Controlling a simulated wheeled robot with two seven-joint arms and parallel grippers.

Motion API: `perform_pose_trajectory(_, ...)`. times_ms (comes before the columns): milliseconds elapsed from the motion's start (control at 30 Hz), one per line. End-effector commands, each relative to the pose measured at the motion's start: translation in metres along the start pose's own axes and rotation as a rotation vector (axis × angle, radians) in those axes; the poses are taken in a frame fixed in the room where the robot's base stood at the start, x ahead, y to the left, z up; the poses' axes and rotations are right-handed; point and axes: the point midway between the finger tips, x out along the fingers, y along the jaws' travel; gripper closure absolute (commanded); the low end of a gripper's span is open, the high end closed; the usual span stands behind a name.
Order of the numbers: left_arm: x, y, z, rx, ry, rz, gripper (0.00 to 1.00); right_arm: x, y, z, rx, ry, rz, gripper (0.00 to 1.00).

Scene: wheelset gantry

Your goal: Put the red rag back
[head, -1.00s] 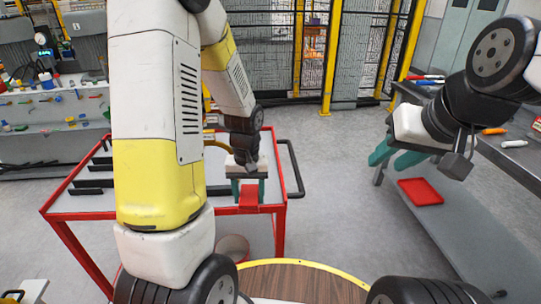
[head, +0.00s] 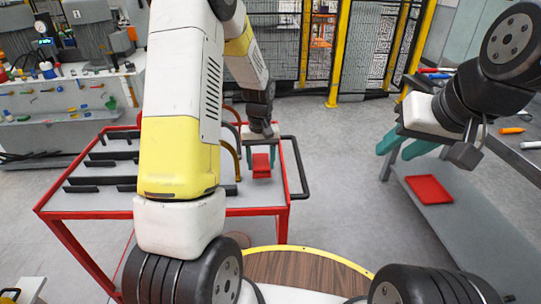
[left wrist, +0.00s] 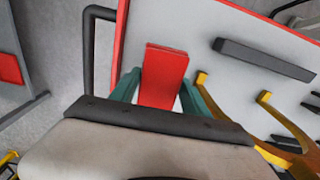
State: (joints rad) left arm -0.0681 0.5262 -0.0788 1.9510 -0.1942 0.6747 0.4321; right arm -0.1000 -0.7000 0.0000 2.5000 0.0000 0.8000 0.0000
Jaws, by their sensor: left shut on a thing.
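The red rag (head: 262,170) is a flat folded red piece over the right part of the red-framed cart's grey top (head: 258,197). My left gripper (head: 261,158) is shut on it with green fingers, one on each side. In the left wrist view the rag (left wrist: 163,75) stands out between the fingers, near the cart's red edge. I cannot tell whether the rag touches the cart top. My right gripper (head: 405,146) hangs in the air at the right, its green fingers apart and empty.
Black bars (head: 103,182) lie on the cart's left part. Yellow curved pieces (left wrist: 265,99) stand close to my left gripper. A black handle (head: 298,170) is on the cart's right end. A red tray (head: 428,188) lies on the lower shelf of the grey bench at right.

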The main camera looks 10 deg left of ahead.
Motion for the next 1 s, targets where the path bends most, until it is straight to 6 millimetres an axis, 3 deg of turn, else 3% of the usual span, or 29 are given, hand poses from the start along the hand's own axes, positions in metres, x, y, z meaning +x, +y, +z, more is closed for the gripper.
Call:
perform_pose_trajectory(200,0.002,0.004,-0.016,-0.001,0.001,0.001,0.84,0.000,0.000,0.000,0.000,0.000,0.000,0.64)
perform_pose_trajectory(433,0.036,0.004,-0.014,0.000,-0.002,0.000,0.84,0.000,0.000,0.000,0.000,0.000,0.000,0.64)
perform_pose_trajectory(800,0.040,0.004,-0.013,0.000,-0.001,0.000,0.84,0.000,0.000,0.000,0.000,0.000,0.000,0.64)
perform_pose_trajectory(833,0.040,0.004,-0.014,0.000,-0.001,0.000,0.40,0.000,0.000,0.000,0.000,0.000,0.000,0.64)
perform_pose_trajectory(900,0.040,0.004,-0.014,0.000,-0.001,0.000,0.26,0.000,0.000,0.000,0.000,0.000,0.000,0.64)
perform_pose_trajectory(1000,0.039,0.004,-0.014,0.000,0.000,0.000,0.24,0.000,0.000,0.000,0.000,0.000,0.000,0.64)
